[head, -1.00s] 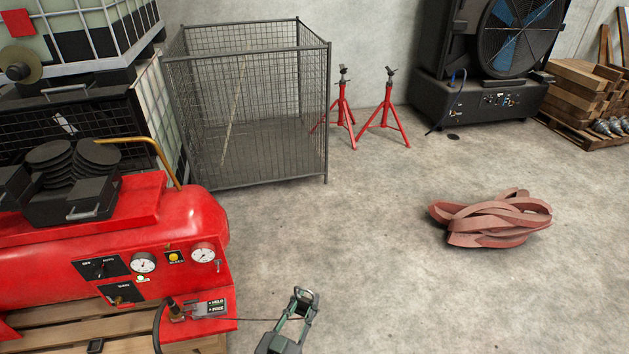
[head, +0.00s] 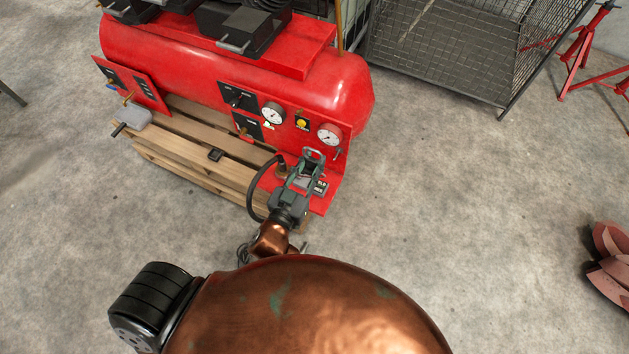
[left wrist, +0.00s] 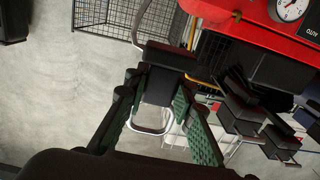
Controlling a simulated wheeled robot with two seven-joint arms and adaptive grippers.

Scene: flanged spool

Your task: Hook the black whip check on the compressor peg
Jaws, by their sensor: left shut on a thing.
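My left gripper (head: 312,162), green and black, reaches over the front right end of the red compressor (head: 235,65). It is shut on a dark piece with a bright metal loop, apparently the end of the black whip check (left wrist: 159,88). In the left wrist view the piece sits between the green fingers, its loop hanging free. A small metal stub (head: 338,154) sticks out below the right gauge, just right of the fingertips; I cannot tell whether it is the peg. A brass hose fitting (head: 282,166) is left of the gripper. My right gripper is out of view.
The compressor stands on a wooden pallet (head: 190,165), with a black hose (head: 254,182) curving down its front. Black cases (head: 245,28) lie on top. A wire mesh cage (head: 450,55) stands behind right.

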